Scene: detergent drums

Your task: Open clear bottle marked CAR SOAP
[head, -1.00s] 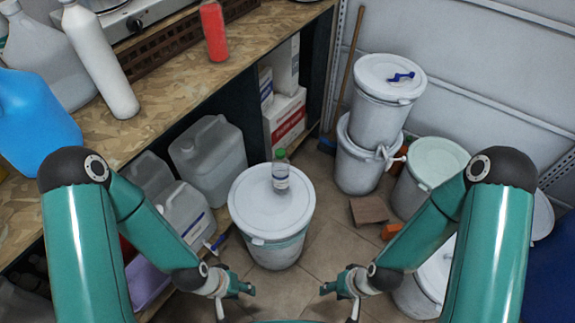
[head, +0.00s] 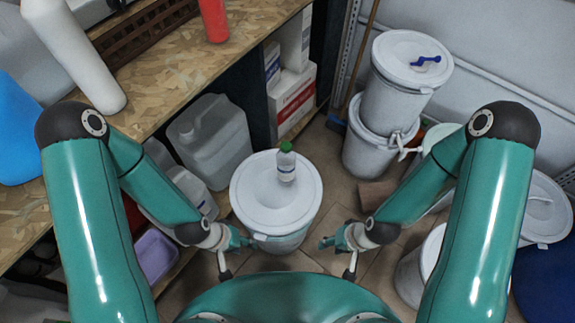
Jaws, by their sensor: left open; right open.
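A small clear bottle (head: 287,168) with a green cap (head: 286,146) stands upright on the lid of a white drum (head: 252,205). It has a pale label, too small to read. My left gripper (head: 238,254) is open and empty, just in front of the drum's left side. My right gripper (head: 337,258) is open and empty, to the right of the drum's front edge. Both are nearer to me than the bottle and do not touch it.
Stacked white drums (head: 395,95) stand at the back right, and more stand behind my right arm. A wooden workbench (head: 165,85) with bottles runs along the left. Large clear jugs (head: 210,145) stand below it. Some floor is free right of the middle drum.

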